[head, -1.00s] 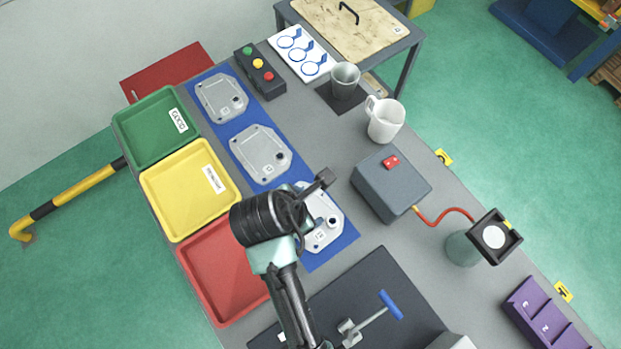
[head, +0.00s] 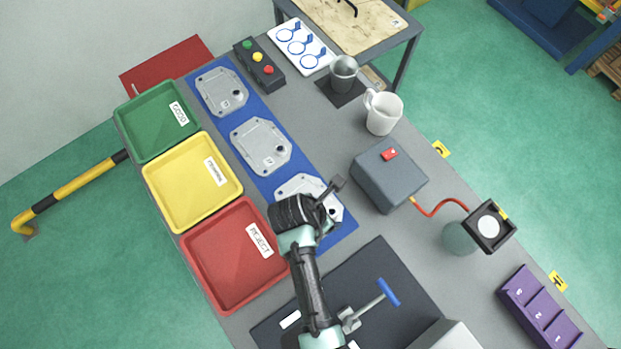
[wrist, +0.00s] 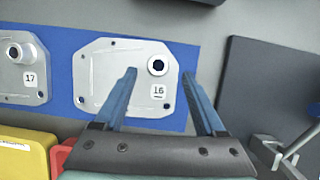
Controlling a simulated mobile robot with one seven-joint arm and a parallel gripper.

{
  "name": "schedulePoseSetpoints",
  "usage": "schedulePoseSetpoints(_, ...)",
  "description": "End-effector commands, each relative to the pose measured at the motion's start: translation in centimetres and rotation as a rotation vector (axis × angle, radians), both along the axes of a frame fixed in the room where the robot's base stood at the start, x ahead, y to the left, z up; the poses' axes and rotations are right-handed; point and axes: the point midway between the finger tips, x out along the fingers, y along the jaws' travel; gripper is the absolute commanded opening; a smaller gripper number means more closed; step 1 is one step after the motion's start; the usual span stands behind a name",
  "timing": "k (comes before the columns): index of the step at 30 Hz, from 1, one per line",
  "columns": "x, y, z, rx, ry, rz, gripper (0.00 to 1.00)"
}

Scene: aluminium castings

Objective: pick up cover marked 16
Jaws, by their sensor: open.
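The cover marked 16 (wrist: 100,75) is a flat silver casting with a round dark-centred boss and a white number label. It lies on the blue mat (wrist: 187,54). In the head view the cover (head: 298,186) is partly hidden behind my wrist. My gripper (wrist: 162,75) is open and empty. In the wrist view its blue fingers reach over the cover's right part, with the boss and label between them; I cannot tell the height. In the head view my gripper's fingertips are hidden. The cover marked 17 (wrist: 17,75) lies to the left on the mat.
A third cover (head: 221,92) lies at the mat's far end. Green (head: 118,121), yellow (head: 147,186) and red REJECT (head: 191,254) trays stand left of the mat. A grey box with a red switch (head: 390,176) stands to the right. A dark pad with a clamp (head: 369,308) is nearer.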

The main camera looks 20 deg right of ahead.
Motion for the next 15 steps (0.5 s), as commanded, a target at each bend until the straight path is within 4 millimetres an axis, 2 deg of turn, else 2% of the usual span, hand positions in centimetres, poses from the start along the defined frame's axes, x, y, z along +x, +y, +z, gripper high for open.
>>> schedulePoseSetpoints(7, 0.6, -0.9, -2.5, 0.001, 0.001, -0.001, 0.72)
schedulePoseSetpoints(15, 0.7, -1.1, -3.0, 0.0, -0.001, 0.0, 0.72)
